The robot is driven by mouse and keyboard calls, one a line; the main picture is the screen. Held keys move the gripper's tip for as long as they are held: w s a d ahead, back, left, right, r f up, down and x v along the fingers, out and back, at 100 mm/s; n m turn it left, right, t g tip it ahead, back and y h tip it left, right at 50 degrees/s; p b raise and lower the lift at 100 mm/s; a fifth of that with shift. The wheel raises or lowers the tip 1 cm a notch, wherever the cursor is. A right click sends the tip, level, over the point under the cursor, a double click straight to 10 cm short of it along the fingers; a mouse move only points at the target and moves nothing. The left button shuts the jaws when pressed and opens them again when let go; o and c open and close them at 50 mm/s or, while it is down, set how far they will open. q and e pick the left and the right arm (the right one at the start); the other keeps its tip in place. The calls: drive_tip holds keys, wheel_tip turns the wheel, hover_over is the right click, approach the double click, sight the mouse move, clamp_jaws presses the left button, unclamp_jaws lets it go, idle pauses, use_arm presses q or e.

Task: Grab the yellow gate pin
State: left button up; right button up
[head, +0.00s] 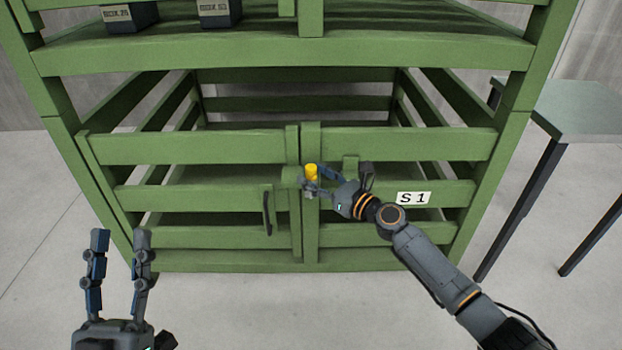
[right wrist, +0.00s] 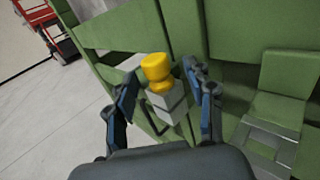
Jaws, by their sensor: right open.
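The yellow gate pin (head: 311,171) stands upright at the latch where the two green gate doors meet, in the middle of the head view. In the right wrist view the pin's yellow knob (right wrist: 157,69) sits on a light grey block (right wrist: 167,106). My right gripper (head: 316,183) is at the pin, and its fingers (right wrist: 165,95) stand on either side of the pin and block, with gaps showing. It is open. My left gripper (head: 120,238) is open and empty at the lower left, well away from the gate.
The green crate's left door has a dark handle (head: 266,211); the right door has an "S 1" label (head: 413,198). Dark boxes (head: 130,17) stand on the top shelf. A grey table (head: 585,108) is at the right. The floor (head: 50,225) at the left is clear.

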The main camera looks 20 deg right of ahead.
drive_tip(key=shift+x, duration=0.8)
clamp_jaws()
drive_tip(key=shift+r, duration=0.1)
